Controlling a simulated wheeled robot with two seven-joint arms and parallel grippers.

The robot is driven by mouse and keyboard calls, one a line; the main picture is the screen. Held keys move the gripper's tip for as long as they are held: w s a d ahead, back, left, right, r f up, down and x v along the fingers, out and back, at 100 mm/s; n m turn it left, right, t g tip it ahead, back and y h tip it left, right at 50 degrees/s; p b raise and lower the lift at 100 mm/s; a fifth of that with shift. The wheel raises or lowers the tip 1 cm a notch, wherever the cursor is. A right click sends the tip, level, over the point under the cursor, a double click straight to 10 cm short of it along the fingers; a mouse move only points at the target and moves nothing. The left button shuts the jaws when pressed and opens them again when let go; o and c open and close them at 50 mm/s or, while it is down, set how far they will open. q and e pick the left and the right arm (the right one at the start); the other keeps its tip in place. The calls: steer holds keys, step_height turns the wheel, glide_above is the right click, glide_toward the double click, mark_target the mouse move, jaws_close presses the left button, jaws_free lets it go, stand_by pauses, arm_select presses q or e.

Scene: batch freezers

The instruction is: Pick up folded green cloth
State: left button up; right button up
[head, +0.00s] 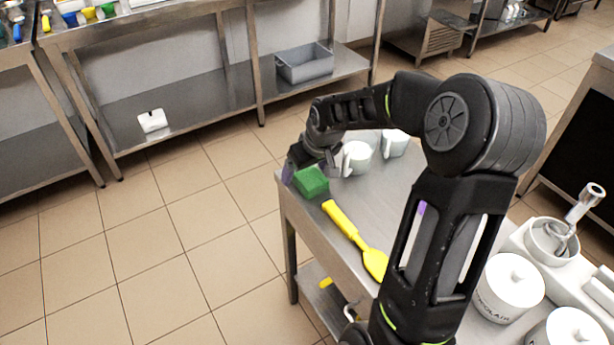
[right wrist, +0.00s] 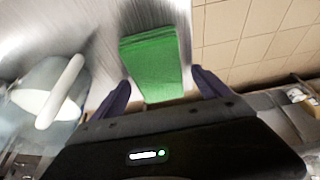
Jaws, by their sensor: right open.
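My right gripper (head: 291,168) is at the table's edge, right beside the cloth. It is open, with a finger on each side of the cloth's near end in the wrist view (right wrist: 160,92). I cannot tell whether the fingers touch it. My left gripper is not in view.
A yellow spatula (head: 345,222) lies on the table close to the cloth. White pitchers (head: 357,158) stand just behind the gripper; one also shows in the right wrist view (right wrist: 50,90). White lidded containers (head: 509,285) stand at the right. Tiled floor lies left of the table.

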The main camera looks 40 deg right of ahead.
mark_target(306, 171)
steer(key=shift+f, duration=0.15)
stand_by(0.5)
steer(key=c, duration=1.5)
steer(key=shift+o, duration=0.2)
step_height(306, 171, up, 10)
steer(key=shift+r, duration=0.2)
